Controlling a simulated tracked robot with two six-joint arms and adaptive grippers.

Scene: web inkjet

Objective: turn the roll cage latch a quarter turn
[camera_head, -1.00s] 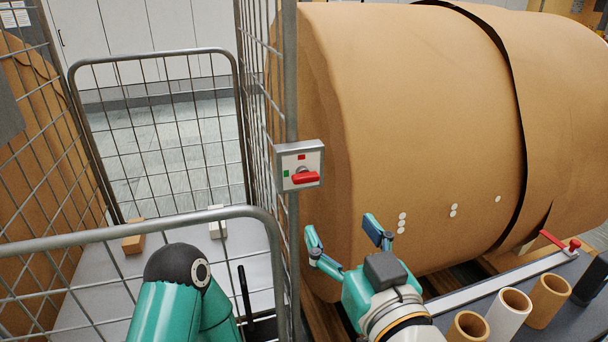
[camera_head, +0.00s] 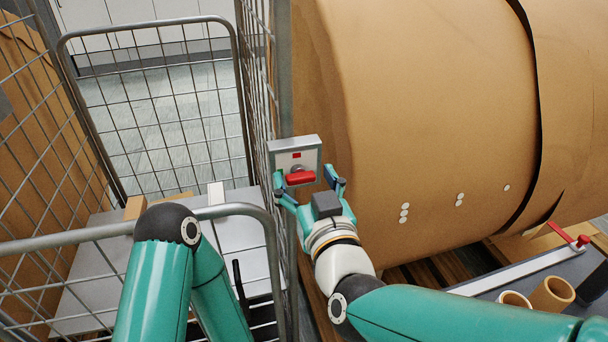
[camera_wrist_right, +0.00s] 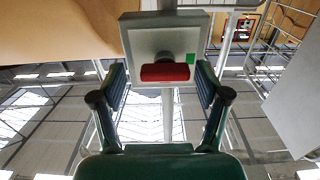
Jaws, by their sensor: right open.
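The roll cage latch is a red handle (camera_head: 300,178) on a grey box (camera_head: 296,147) fixed to the cage post. The handle lies level, with a red mark above it and a green mark to its left. My right gripper (camera_head: 308,182) is open, with one finger on each side of the handle. In the right wrist view the red handle (camera_wrist_right: 166,72) sits between the two open fingers (camera_wrist_right: 162,88), with a gap on both sides. A bent teal arm of mine shows at the lower left, but its gripper is not visible.
The wire roll cage (camera_head: 150,28) stands at the left, with small blocks (camera_head: 135,207) on its grey floor. A large brown paper roll (camera_head: 430,120) fills the right. Cardboard tubes (camera_head: 552,294) and a red-knobbed bar (camera_head: 583,241) are at the lower right.

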